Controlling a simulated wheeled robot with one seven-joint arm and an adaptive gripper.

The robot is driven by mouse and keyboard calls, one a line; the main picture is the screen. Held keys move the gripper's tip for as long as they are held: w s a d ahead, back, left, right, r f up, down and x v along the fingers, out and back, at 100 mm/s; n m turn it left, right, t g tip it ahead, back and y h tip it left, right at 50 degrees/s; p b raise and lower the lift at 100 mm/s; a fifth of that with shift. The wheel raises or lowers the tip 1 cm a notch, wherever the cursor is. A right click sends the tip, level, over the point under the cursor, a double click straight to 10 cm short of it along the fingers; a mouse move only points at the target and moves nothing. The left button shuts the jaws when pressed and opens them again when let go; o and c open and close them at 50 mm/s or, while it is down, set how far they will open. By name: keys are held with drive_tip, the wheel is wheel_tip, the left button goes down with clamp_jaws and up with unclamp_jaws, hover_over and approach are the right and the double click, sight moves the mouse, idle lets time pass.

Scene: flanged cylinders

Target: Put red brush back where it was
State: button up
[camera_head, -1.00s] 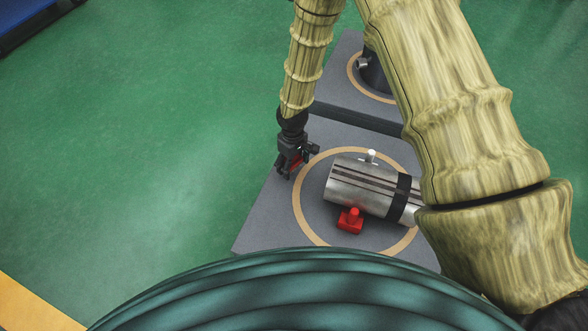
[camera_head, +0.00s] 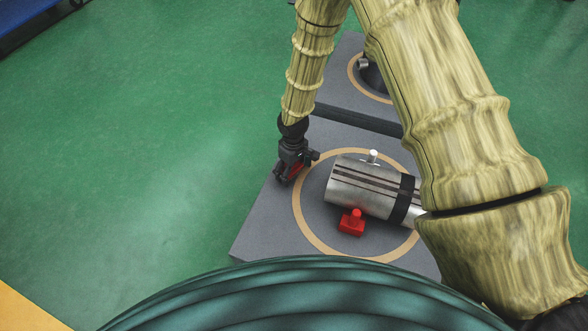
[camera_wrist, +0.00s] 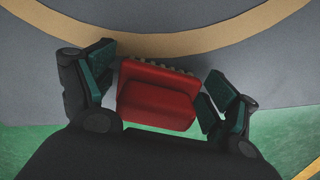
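The red brush (camera_wrist: 158,97) is between the two fingers of my gripper (camera_wrist: 160,100) in the wrist view, with its bristle edge at the top and its body slightly tilted. The fingers close in on its left and right sides. In the head view my gripper (camera_head: 293,172) is at the left edge of the grey platform (camera_head: 262,228), outside the tan ring (camera_head: 297,205). A little red of the brush (camera_head: 296,170) shows between the dark fingers. Whether the brush touches the platform cannot be told.
A silver flanged cylinder (camera_head: 362,188) with a black band lies inside the ring. A red knobbed block (camera_head: 351,223) is beside it. A dark cylinder (camera_head: 373,75) stands in a farther ring, partly behind my arm. Green floor (camera_head: 130,150) is open at left.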

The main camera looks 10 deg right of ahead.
drive_tip(key=shift+r, duration=0.1)
idle(0.3)
wheel_tip(320, 180, up, 12)
drive_tip(key=p, duration=0.5)
drive_tip(key=shift+p, duration=0.4)
